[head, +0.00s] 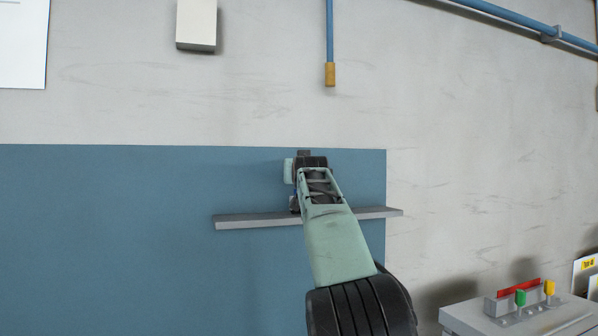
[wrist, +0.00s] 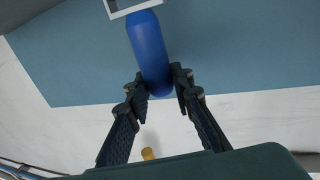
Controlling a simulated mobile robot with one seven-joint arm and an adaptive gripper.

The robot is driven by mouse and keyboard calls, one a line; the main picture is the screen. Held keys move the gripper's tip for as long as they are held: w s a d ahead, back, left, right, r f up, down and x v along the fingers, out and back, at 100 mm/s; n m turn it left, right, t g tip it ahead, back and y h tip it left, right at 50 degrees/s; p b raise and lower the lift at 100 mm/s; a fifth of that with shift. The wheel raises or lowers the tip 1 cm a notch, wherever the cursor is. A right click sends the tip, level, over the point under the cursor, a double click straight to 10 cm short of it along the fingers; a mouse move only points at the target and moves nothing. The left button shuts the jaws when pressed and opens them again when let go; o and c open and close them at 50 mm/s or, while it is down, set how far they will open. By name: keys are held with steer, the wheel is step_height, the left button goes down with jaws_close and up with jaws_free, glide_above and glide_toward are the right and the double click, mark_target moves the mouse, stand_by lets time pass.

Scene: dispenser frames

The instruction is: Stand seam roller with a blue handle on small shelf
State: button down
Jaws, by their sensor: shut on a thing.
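The seam roller's blue handle (wrist: 149,52) is between the two fingers of my gripper (wrist: 161,84) in the wrist view, and the fingers are shut on it. A pale frame piece (wrist: 112,7) shows at the far end of the handle, cut off by the picture's top edge. The small shelf (head: 258,221) is a thin grey ledge on the blue wall panel in the head view. My gripper (head: 298,178) is in front of the middle of the shelf there and hides part of it. The roller is hidden by my arm in the head view, so I cannot tell whether it touches the shelf.
The shelf's left part and its right end (head: 386,212) look bare. A blue pipe with a yellow end (head: 330,74) hangs above. A pale box (head: 196,24) is on the upper wall. A grey cabinet (head: 463,315) with several coloured items stands at the lower right.

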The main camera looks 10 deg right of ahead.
steer(key=shift+f, duration=0.15)
steer(key=c, duration=1.7)
jaws_free()
steer(key=shift+r, duration=0.2)
steer(key=shift+s+a+f+b, duration=0.1)
steer(key=shift+s+f+b, duration=0.05)
steer(key=shift+s+b, duration=0.45)
steer(key=s+b, duration=0.2)
steer(key=s, duration=0.1)
steer(key=s+b, duration=0.2)
steer(key=s, duration=0.2)
steer(key=s+b, duration=0.2)
steer(key=s, duration=0.2)
steer(key=shift+a, duration=0.3)
